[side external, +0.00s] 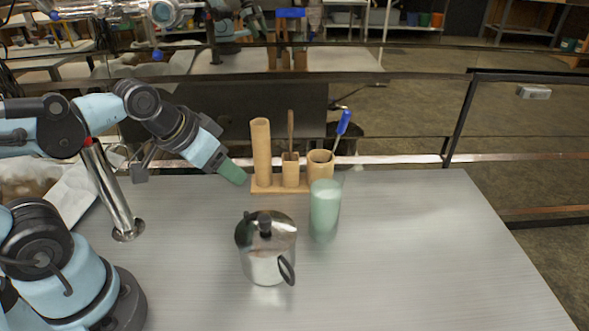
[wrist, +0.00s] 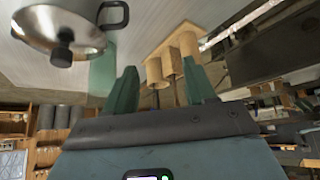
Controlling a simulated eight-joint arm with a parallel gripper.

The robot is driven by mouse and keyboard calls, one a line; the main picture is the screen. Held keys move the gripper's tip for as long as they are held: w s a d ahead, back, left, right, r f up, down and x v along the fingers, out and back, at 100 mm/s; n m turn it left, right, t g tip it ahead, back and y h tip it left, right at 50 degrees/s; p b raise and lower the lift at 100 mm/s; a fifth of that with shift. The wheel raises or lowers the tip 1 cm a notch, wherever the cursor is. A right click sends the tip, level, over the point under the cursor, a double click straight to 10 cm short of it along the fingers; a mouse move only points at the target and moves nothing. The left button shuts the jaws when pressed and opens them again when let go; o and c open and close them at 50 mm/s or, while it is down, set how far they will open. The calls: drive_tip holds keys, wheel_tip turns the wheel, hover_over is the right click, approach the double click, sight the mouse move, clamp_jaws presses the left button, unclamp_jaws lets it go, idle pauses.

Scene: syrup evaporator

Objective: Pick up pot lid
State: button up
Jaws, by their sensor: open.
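The pot lid (side external: 262,233) is shiny metal with a dark knob and sits on a small metal pot (side external: 268,267) with a dark side handle. In the wrist view the lid (wrist: 62,22) is at the upper left, with the knob facing the camera side. My gripper (side external: 233,173) is above the table, up and to the left of the lid in the side view, apart from it. In the wrist view my gripper (wrist: 160,88) has its two green fingers spread with nothing held between them.
A translucent green cup (side external: 325,208) stands right of the pot, close to it. Behind is a wooden holder (side external: 263,153) with upright cylinders, a stick and a blue-handled tool (side external: 343,124). The grey table's right side is clear (side external: 430,250). A metal rail runs behind the table.

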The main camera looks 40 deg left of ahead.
sight(262, 217)
drive_tip(key=shift+s+d+f+m+g+h, duration=0.25)
drive_tip(key=shift+d+f+m+g+h, duration=0.35)
drive_tip(key=shift+d+m+h, duration=1.35)
drive_tip(key=shift+s+d+f+m+g+h, duration=0.4)
drive_tip(key=shift+d+m+g+h, duration=0.6)
drive_tip(key=shift+m+h, duration=1.65)
drive_tip(key=shift+s+d+f+m+g+h, duration=0.15)
drive_tip(key=shift+d+f+m+g+h, duration=0.4)
drive_tip(key=shift+d+m+h, duration=1.85)
drive_tip(key=shift+a+m+y, duration=0.65)
drive_tip(key=shift+m+y, duration=0.05)
drive_tip(key=shift+y, duration=0.2)
clamp_jaws()
